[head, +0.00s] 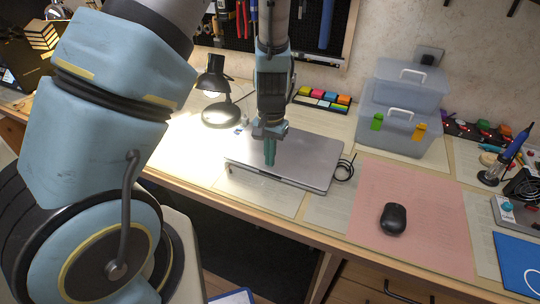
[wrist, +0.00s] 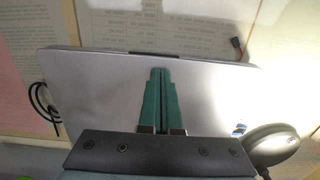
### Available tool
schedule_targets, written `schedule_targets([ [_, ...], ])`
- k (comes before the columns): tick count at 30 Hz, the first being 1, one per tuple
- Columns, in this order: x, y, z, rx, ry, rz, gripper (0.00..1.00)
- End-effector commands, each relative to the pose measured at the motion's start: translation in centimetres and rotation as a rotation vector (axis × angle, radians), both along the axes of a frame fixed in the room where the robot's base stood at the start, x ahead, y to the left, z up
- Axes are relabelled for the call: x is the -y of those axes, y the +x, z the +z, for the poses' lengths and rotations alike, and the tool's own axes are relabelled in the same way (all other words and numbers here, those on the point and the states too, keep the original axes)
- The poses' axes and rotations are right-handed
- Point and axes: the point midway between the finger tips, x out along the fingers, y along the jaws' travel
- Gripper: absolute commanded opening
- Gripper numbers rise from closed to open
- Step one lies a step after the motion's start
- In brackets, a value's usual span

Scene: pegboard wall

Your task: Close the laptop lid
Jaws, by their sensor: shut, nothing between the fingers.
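The laptop (head: 308,158) lies on the desk with its grey lid down, nearly flat over the base; a narrow dark gap shows along its front edge in the head view. In the wrist view the lid (wrist: 215,95) fills the middle, its outer surface facing up. My gripper (head: 269,163) points down over the left part of the lid, its green fingers together and empty. In the wrist view the fingers (wrist: 160,75) reach over the lid toward its dark-notched edge. I cannot tell whether the fingertips touch the lid.
A black desk lamp (head: 216,85) stands behind and left of the laptop. A black cable (head: 345,168) lies at its right side. A mouse (head: 393,218) sits on a pink mat (head: 430,210). Clear bins (head: 395,130) stand at the back right.

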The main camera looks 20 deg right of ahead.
Motion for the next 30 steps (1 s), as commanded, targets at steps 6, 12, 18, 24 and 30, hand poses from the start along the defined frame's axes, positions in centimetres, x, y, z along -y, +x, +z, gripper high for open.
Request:
schedule_targets([
  [6, 0.0, 0.0, 0.0, 0.000, 0.000, 0.000, 0.00],
  [12, -0.1, -0.1, -1.6, -0.001, -0.001, 0.000, 0.00],
  [18, -0.3, -0.3, -2.5, -0.002, 0.003, 0.000, 0.00],
  [24, -0.3, -0.4, -2.7, -0.004, 0.005, 0.000, 0.00],
  [30, -0.2, -0.2, -1.6, -0.002, 0.002, 0.000, 0.00],
])
